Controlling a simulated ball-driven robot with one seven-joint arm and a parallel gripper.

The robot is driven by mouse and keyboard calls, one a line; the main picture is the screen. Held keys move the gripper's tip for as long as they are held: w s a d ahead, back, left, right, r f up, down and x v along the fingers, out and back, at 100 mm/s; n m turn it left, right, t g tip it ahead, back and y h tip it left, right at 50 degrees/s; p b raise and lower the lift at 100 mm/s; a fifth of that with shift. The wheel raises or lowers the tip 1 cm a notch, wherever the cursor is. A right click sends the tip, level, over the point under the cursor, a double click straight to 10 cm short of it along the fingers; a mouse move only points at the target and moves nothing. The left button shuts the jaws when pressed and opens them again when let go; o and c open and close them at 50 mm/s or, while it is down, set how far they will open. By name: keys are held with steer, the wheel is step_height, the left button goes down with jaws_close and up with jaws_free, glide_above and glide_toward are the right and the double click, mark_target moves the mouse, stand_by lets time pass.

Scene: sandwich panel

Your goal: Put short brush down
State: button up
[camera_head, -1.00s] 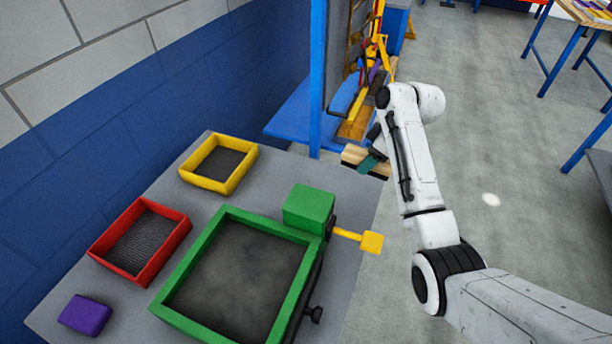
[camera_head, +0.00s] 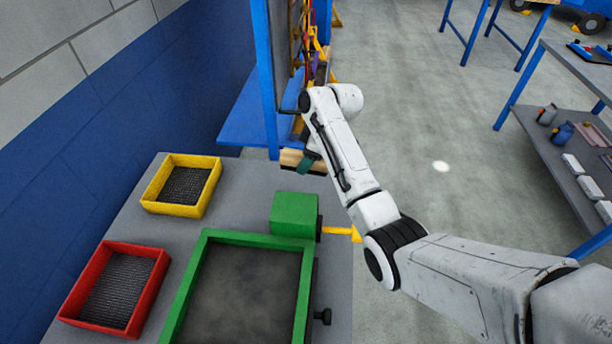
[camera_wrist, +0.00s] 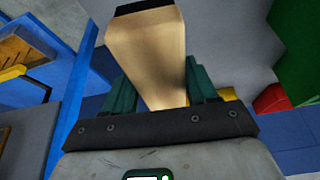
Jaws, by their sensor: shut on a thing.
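The short brush is a light wooden block (camera_wrist: 150,50) with a dark end at the top of the wrist view. My gripper (camera_wrist: 162,92) is shut on it, with a green finger on either side. In the head view the brush's wooden part (camera_head: 289,158) shows beside my green fingertip, close to the foot of the blue post and above the far end of the grey table. My gripper (camera_head: 305,163) is partly hidden behind my arm there. I cannot see the brush touching any surface.
A grey table (camera_head: 130,215) holds a yellow tray (camera_head: 205,200), a red tray (camera_head: 140,320), and a green-framed box (camera_head: 190,290) with a green block (camera_head: 294,214). A blue stand (camera_head: 250,110) with hanging tools rises behind. A shelf unit (camera_head: 560,150) stands right; the floor between is clear.

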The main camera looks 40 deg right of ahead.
mark_target(302, 182)
steer(key=shift+f+p, duration=0.35)
steer(key=shift+f, duration=2.75)
steer(key=shift+f, duration=0.2)
steer(key=o, duration=1)
steer(key=shift+r, duration=0.1)
steer(key=shift+b, duration=0.3)
steer(key=v, duration=1)
steer(key=shift+s+d+r+b, duration=0.2)
steer(key=shift+s+d+b, duration=0.1)
steer(key=shift+d+b, duration=0.1)
steer(key=shift+r, duration=0.1)
